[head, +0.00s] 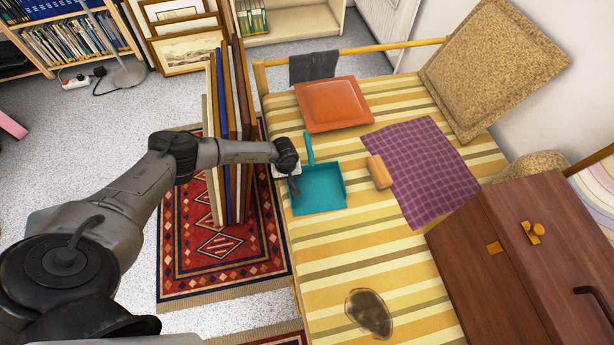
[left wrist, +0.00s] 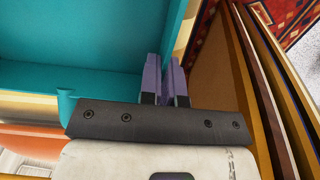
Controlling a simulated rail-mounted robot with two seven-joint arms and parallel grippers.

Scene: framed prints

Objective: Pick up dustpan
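The teal dustpan (head: 320,190) lies on the striped daybed, its handle (head: 308,148) pointing to the back. My left gripper (head: 295,187) is at the dustpan's left side wall. In the left wrist view, the purple fingers (left wrist: 166,82) are close together, one on each side of the teal dustpan wall (left wrist: 172,35), with the wall between them. The dustpan's floor (left wrist: 70,40) fills the upper left there. I cannot tell any gap beneath the dustpan. My right gripper is not in view.
Framed prints (head: 228,120) stand upright just left of the daybed (head: 345,245), under my left forearm. A wooden brush-like block (head: 379,172) and purple cloth (head: 425,170) lie right of the dustpan. An orange cushion (head: 333,104) lies behind; a brown chest (head: 510,260) stands front right.

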